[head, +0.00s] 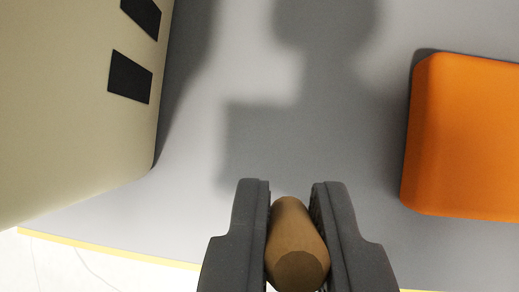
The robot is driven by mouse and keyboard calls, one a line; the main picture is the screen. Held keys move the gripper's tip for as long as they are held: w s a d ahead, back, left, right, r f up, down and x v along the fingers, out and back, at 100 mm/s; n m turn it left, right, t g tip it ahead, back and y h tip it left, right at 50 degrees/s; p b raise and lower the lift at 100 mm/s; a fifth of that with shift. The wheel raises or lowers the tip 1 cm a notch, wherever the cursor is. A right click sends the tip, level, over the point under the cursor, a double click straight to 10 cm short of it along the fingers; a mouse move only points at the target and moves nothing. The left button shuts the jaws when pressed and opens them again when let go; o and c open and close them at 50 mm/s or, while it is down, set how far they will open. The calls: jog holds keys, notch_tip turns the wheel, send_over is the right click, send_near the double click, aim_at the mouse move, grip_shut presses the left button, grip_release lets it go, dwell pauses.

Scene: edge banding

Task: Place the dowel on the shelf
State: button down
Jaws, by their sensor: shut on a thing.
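My gripper (291,190) is at the bottom centre of the head view. Its two dark fingers are shut on the dowel (296,243), a short brown wooden piece with a faceted end facing the camera. The dowel sits between the fingers, over a grey surface. I cannot make out which surface, if any, is the shelf.
A beige box-like body (75,120) with two black patches stands at the left. An orange block with rounded edges (465,135) is at the right. The grey surface (190,200) between them is clear, with shadows on it. A yellow edge (110,250) borders it at the bottom.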

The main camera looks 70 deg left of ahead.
aim_at(285, 171)
notch_tip(285, 171, down, 4)
jog(key=shift+s+r+b, duration=0.1)
jog(key=shift+b, duration=0.85)
jog(key=shift+r, duration=0.1)
jog(key=c, duration=1.5)
grip_release()
jog(key=shift+o, duration=0.2)
jog(key=shift+r, duration=0.1)
jog(key=shift+r, duration=0.25)
jog(key=p+v, duration=0.2)
jog(key=v, duration=0.9)
jog(key=shift+r+p, duration=0.2)
jog(key=shift+p, duration=0.15)
